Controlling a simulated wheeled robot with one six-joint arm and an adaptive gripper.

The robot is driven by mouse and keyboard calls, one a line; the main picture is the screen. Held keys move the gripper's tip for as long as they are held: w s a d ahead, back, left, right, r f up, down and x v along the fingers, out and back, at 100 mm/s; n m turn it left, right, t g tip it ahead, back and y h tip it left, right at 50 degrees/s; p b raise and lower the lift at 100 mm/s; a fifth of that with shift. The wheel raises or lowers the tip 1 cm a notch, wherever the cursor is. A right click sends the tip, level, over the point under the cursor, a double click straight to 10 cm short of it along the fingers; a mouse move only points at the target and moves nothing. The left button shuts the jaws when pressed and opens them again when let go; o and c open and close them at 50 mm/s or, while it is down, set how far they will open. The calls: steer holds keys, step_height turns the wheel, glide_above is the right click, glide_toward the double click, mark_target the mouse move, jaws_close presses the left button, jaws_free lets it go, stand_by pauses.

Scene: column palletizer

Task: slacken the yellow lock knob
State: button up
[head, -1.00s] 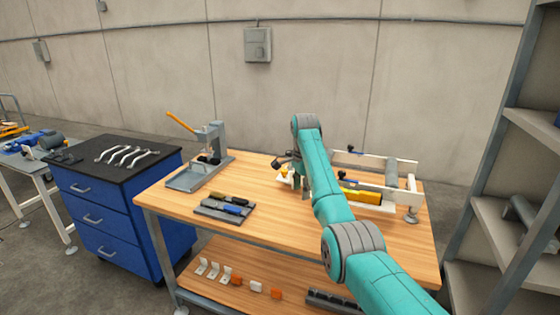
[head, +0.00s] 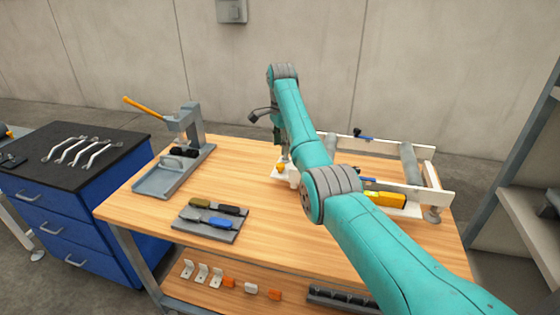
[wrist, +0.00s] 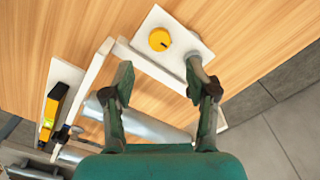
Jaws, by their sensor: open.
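The yellow lock knob (wrist: 159,39) is round with a dark mark on its top. It sits on a white plate (wrist: 150,22) at the end of a white-framed roller fixture on the bench. In the head view a bit of the knob (head: 280,168) shows just left of my arm. My gripper (wrist: 159,72) is open and empty in the wrist view, its two fingers spread apart. The knob appears beyond the fingertips, between their lines, and nothing touches it.
A grey roller (wrist: 150,125) and a yellow level (wrist: 52,108) lie near the knob's plate. A lever press (head: 186,130) and a tool tray (head: 211,220) are on the bench's left. Bench wood between is clear.

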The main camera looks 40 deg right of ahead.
mark_target(281, 164)
step_height(281, 164, down, 7)
steer(key=shift+f, duration=0.2)
stand_by(0.3)
jaws_close()
